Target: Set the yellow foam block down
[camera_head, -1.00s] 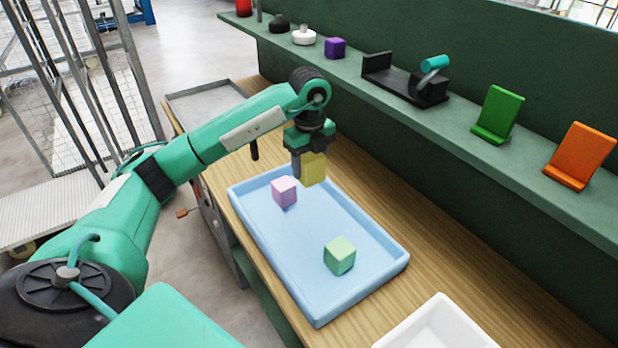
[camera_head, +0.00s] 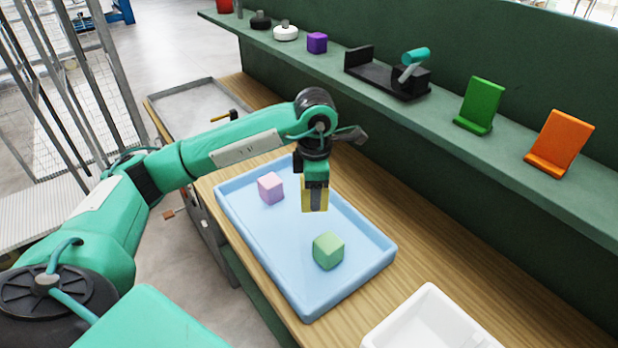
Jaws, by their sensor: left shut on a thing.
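The yellow foam block (camera_head: 307,199) is held in my left gripper (camera_head: 315,198), which points down with a finger across the block's near face. The block is over the blue tray (camera_head: 251,253), toward its far right side. I cannot tell exactly how high it is above the tray floor. A pink-purple foam block (camera_head: 271,187) sits in the tray to the left of the gripper. A green foam block (camera_head: 328,250) sits in the tray nearer to me, below the gripper in the picture. My right gripper is not in view.
A white bin (camera_head: 430,320) stands at the front right on the wooden table (camera_head: 420,262). A grey tray (camera_head: 190,105) lies at the far left. The green shelf (camera_head: 340,85) carries a black device (camera_head: 390,76), a purple block (camera_head: 317,42), and green (camera_head: 479,106) and orange (camera_head: 559,144) stands.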

